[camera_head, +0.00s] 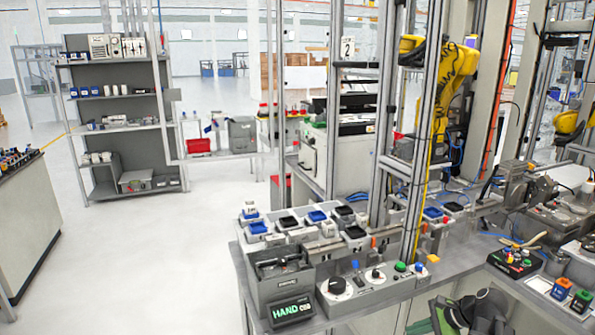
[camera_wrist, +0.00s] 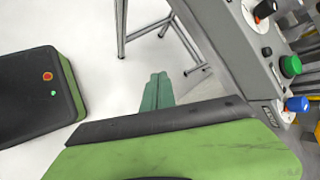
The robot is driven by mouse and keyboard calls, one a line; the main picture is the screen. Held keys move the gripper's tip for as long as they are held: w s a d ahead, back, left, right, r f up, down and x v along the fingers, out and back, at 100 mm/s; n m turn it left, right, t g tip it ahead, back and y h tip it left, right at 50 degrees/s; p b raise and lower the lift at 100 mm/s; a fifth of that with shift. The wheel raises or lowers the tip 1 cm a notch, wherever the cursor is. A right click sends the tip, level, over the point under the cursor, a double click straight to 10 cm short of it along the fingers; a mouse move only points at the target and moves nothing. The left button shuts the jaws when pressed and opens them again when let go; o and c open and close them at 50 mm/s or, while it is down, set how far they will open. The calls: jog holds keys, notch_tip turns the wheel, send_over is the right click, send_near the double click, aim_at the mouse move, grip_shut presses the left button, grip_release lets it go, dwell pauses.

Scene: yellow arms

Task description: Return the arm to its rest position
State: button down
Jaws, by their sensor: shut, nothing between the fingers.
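My gripper (camera_wrist: 157,92) shows in the wrist view as two teal fingers lying together beyond a black and green body. It is shut and empty, above the pale floor and touching nothing that I can see. In the head view, black and green parts of my arm show at the lower right, in front of the workbench (camera_head: 375,296). The fingertips cannot be made out there. In the wrist view the grey control panel (camera_wrist: 262,50) runs along the right, close to my arm.
A grey shelf rack (camera_head: 118,125) stands at the left back. A bench (camera_head: 38,215) is at the left edge. A yellow robot arm (camera_head: 445,85) stands behind the workbench. A HAND display (camera_head: 291,310) sits at the bench front. The floor (camera_head: 150,260) between the benches is clear.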

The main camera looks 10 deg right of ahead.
jog(key=a+f+n+g+h+p, duration=0.1)
jog(key=a+n+g+h+p, duration=0.2)
jog(key=a+n, duration=1.5)
jog(key=a+g+h, duration=0.2)
jog(key=a, duration=0.5)
jog(key=shift+s+f+n+g+h, duration=0.3)
jog(key=shift+f+h, duration=0.05)
jog(key=shift+h, duration=0.05)
jog(key=shift+d, duration=0.1)
